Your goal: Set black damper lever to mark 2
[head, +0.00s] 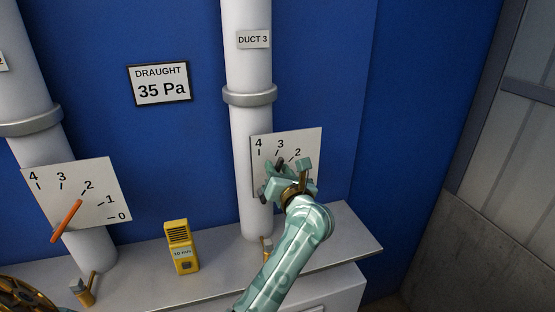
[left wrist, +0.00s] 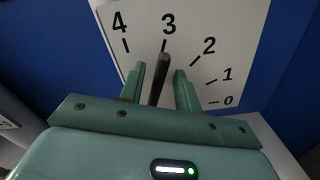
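The black damper lever (left wrist: 157,80) shows in the left wrist view, its tip pointing close to mark 3 on the white scale plate (left wrist: 225,48). In the head view this plate (head: 310,142) is on the duct labelled DUCT 3, and my gripper hides much of the lever. My left gripper (left wrist: 160,84) is open with its fingers on either side of the lever. The left gripper (head: 281,178) also shows in front of the plate in the head view. My right gripper is not in view.
An orange lever (head: 67,221) on another scale plate (head: 95,207) is at the left. A yellow meter (head: 182,247) stands on the grey ledge (head: 340,240). A sign reading DRAUGHT 35 Pa (head: 159,83) hangs on the blue wall. The space right of the plate is clear.

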